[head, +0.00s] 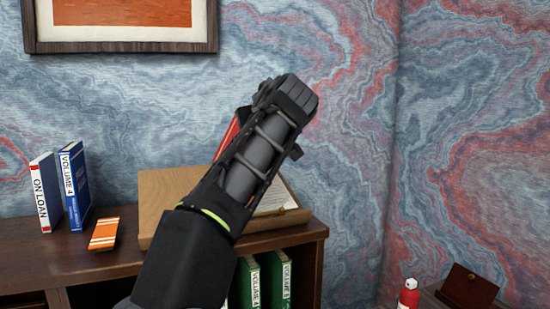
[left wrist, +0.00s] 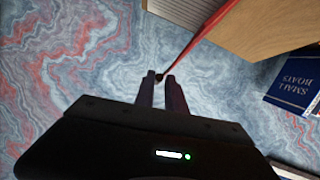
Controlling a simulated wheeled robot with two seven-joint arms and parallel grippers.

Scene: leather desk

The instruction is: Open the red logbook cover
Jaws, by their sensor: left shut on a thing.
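The red logbook cover (head: 226,136) shows as a narrow strip left of my left arm in the head view, raised off the wooden stand. In the left wrist view the cover (left wrist: 203,38) is nearly edge-on, standing away from the white pages (left wrist: 188,10). My left gripper (left wrist: 161,76) is shut on the cover at its corner, where a small dark spot shows between the fingertips. In the head view my arm hides the fingertips and most of the logbook; part of an open page (head: 272,198) shows to its right. My right gripper is in neither view.
The logbook rests on a sloped wooden stand (head: 160,205) on a dark wooden bookcase (head: 30,262). Green volumes (head: 279,278) are below. A red bottle (head: 409,294) is lower right.

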